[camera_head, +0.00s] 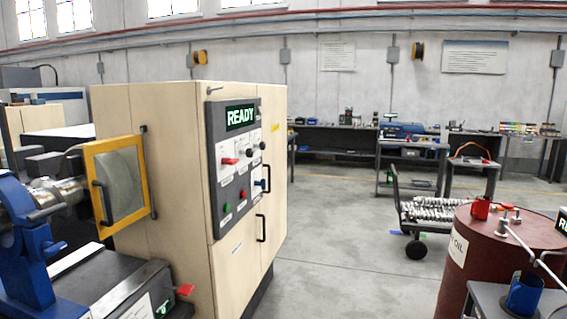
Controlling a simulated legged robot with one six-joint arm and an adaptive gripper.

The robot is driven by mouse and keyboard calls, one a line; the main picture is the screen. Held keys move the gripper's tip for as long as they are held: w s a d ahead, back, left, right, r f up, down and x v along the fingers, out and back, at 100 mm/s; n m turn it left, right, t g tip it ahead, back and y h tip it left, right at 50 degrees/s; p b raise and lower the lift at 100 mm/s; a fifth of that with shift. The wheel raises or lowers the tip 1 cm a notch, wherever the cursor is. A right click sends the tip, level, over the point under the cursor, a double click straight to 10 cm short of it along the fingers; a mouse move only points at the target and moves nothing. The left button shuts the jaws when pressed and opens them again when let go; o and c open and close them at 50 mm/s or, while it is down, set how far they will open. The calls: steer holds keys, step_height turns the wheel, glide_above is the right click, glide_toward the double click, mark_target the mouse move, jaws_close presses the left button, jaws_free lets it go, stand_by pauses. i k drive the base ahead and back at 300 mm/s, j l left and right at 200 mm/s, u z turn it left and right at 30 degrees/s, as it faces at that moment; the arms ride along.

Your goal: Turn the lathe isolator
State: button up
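A dark control panel (236,170) is on the side of a beige cabinet. Its screen (240,117) reads READY in green. Below the screen are a red handle (230,161) lying roughly level on a white plate, a black knob (251,146) and a blue handle (262,184). Lower down are a red button (243,194) and a green button (227,207). The plate labels are too small to read, so I cannot tell which control is the isolator. My gripper is not in view.
The beige cabinet (160,110) has black door handles. A yellow-framed guard (120,185) stands by the lathe. A dark red oil barrel (480,260) and a blue cup (524,293) are at right. A loaded cart (430,212) stands behind. Open grey floor (335,260) lies between cabinet and barrel.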

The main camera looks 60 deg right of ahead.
mark_target(224, 161)
steer(key=k+z, duration=0.1)
steer(key=z, duration=1.25)
